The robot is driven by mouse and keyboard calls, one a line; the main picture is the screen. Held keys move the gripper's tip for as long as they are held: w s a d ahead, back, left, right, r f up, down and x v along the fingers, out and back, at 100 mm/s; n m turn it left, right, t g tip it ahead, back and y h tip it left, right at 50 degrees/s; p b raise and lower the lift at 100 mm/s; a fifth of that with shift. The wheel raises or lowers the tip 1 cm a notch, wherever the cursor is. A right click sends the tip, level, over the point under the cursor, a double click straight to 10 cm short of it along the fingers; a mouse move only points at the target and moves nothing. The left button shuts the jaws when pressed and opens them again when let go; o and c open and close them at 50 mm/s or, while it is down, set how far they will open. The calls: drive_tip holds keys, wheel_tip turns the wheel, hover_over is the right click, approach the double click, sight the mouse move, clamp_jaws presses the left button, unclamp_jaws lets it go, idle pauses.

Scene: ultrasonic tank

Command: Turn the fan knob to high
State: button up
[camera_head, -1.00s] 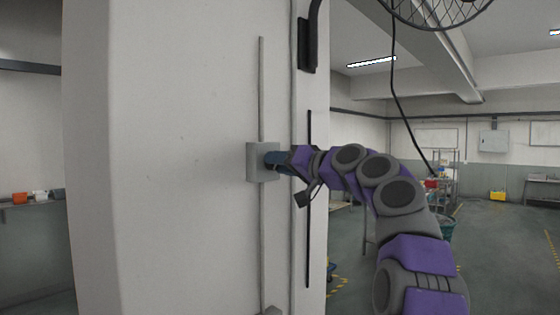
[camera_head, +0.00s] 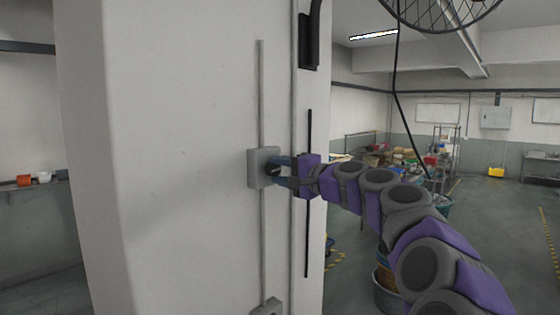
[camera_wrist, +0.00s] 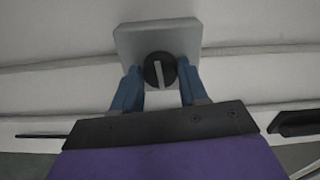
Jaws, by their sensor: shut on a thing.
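The fan knob is a round black dial with a pale pointer bar (camera_wrist: 158,72), on a light grey switch box (camera_wrist: 190,36) fixed to the pillar. In the wrist view the pointer bar stands nearly upright, leaning slightly. My gripper (camera_wrist: 160,74) has one blue finger on each side of the knob and is shut on it. In the head view the switch box (camera_head: 254,168) is mid-picture, and my gripper (camera_head: 279,171) reaches it from the right. The knob's dark edge (camera_head: 272,172) shows between the fingers. No position marks are readable on the box.
The white pillar (camera_head: 180,120) fills the left and middle. A thin conduit (camera_head: 262,90) runs above and below the box, with another small box (camera_head: 267,307) low down. A caged fan (camera_head: 440,12) hangs at upper right. Open floor (camera_head: 510,230) lies at right.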

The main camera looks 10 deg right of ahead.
drive_tip(key=shift+m+p, duration=0.5)
drive_tip(key=shift+f, duration=0.2)
drive_tip(key=o, duration=1)
drive_tip(key=shift+w+d, duration=0.15)
drive_tip(key=shift+w, duration=0.05)
drive_tip(key=shift+o, duration=0.2)
drive_tip(key=shift+s+r, duration=0.1)
drive_tip(key=shift+s, duration=0.1)
drive_tip(key=b+v, duration=0.3)
drive_tip(key=v, duration=1.4)
drive_tip(key=shift+d, duration=0.25)
